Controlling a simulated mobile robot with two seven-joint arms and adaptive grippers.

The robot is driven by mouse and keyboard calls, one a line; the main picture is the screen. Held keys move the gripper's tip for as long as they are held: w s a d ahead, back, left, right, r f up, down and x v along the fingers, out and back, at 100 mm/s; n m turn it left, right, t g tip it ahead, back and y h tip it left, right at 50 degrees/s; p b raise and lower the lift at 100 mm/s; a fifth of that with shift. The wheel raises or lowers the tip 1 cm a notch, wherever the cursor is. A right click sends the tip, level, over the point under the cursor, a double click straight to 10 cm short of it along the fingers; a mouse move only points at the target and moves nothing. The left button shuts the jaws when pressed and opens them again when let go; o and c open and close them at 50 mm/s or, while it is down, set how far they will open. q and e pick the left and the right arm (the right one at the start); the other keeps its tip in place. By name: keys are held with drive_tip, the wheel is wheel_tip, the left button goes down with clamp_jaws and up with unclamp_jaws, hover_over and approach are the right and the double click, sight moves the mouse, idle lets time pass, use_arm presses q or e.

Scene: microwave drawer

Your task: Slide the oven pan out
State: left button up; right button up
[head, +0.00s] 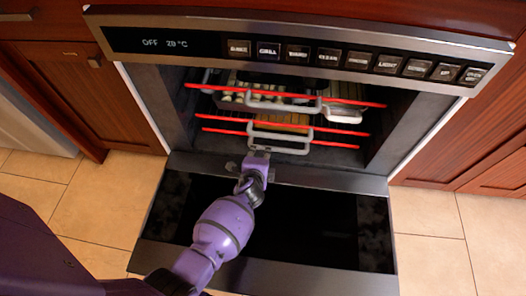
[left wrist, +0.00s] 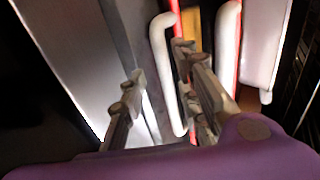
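The oven (head: 300,47) is open, with its door (head: 270,270) folded down. Inside, a lower pan or rack with a pale loop handle (head: 310,134) and yellowish contents (head: 283,122) sits at a lower red-edged level. My left gripper (head: 257,158) is just in front of this handle, over the inner edge of the door. In the left wrist view, my left gripper (left wrist: 160,68) has its fingers apart, with a bar of a pale handle (left wrist: 164,75) showing between them. I cannot tell whether they touch it. My right gripper is in neither view.
An upper level with a red front bar (head: 345,101) holds a tray of pale pieces (head: 240,95), a similar handle (head: 262,104) and a whitish container (head: 345,112). Wooden cabinets (head: 478,140) flank the oven. Tiled floor (head: 435,250) lies clear beside the door.

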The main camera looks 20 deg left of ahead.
sight(262, 150)
use_arm(q)
drive_tip(key=shift+b+x, duration=0.65)
drive_tip(key=shift+x, duration=1.2)
clamp_jaws()
